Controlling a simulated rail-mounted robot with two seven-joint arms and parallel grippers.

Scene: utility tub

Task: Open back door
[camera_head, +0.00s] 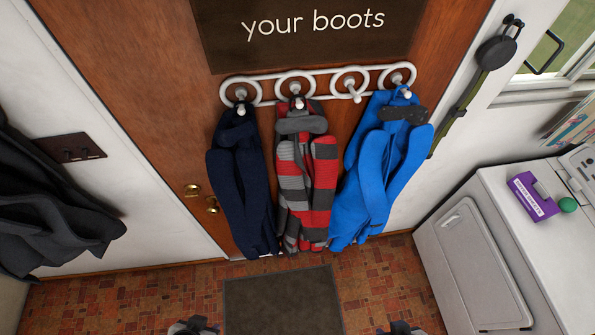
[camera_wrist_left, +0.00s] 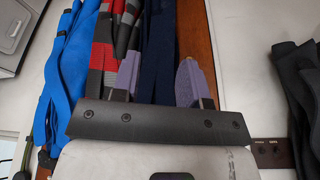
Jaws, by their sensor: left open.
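The brown wooden back door (camera_head: 120,60) stands shut in the head view. On its left side are two brass fittings, an upper one (camera_head: 192,190) and a lower one (camera_head: 213,205). My left gripper (camera_head: 193,326) is at the bottom edge, well short of the door. In the left wrist view my left gripper (camera_wrist_left: 158,72) is open and empty, its two purple-padded fingers apart, facing the door (camera_wrist_left: 196,30).
A white hook rack (camera_head: 318,82) on the door carries a navy scarf (camera_head: 240,175), a striped one (camera_head: 307,180) and a blue one (camera_head: 375,165). A dark coat (camera_head: 50,210) hangs at left. A white appliance (camera_head: 480,260) stands at right. A dark mat (camera_head: 282,300) lies on the floor.

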